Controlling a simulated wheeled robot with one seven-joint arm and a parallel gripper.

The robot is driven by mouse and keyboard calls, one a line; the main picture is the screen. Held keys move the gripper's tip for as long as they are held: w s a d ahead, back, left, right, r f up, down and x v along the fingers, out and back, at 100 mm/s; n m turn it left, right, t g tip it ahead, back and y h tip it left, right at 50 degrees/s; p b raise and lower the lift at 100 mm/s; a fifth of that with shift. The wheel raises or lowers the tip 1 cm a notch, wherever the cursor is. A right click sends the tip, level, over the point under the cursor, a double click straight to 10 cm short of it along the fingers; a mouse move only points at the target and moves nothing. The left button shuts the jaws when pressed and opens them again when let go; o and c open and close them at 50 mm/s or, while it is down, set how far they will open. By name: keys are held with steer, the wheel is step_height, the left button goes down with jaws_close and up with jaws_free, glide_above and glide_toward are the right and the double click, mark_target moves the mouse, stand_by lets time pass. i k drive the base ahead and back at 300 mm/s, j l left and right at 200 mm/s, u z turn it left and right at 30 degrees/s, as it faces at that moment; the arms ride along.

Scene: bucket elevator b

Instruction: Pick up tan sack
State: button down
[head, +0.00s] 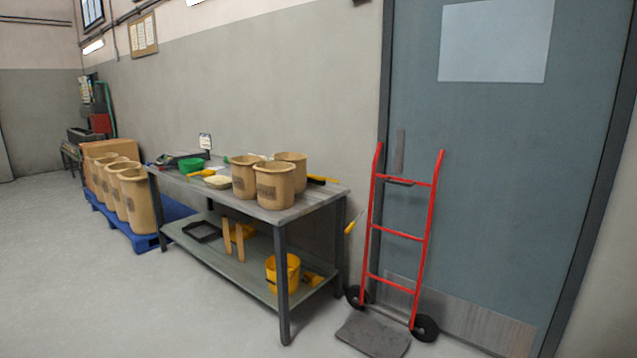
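Several tan sacks with open, rolled rims and dark print stand upright in the head view. Three are grouped on the right half of the grey worktable (275,214): a front sack (274,188), a left sack (243,180) and a back right sack (292,165). A row of more tan sacks (139,205) stands on a blue pallet (141,240) left of the table, partly overlapping one another. I cannot tell which sack is meant. My gripper is not in view.
The worktable also bears a green bowl (191,166) and small tools. Its lower shelf holds a black tray (202,231) and a yellow bucket (288,273). A red hand truck (422,245) stands by the grey door (490,180). The floor in front is clear.

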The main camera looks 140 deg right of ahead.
mark_target(243, 175)
steer(key=z, duration=4.35)
steer(key=i+j+z, duration=0.15)
steer(key=i, duration=0.35)
steer(key=i+j+z, duration=0.2)
steer(key=i+j, duration=0.25)
steer(key=i+j+z, duration=0.15)
steer(key=i+j, duration=0.25)
steer(key=i, duration=0.15)
steer(key=i+j+z, duration=0.15)
steer(key=i+j, duration=0.3)
steer(key=i+j+z, duration=0.2)
steer(key=i+j, duration=0.25)
steer(key=i+j+z, duration=0.15)
steer(key=i+j, duration=0.2)
steer(key=j, duration=0.25)
steer(key=i+j+z, duration=0.15)
steer(key=i+j, duration=0.25)
steer(key=j, duration=0.25)
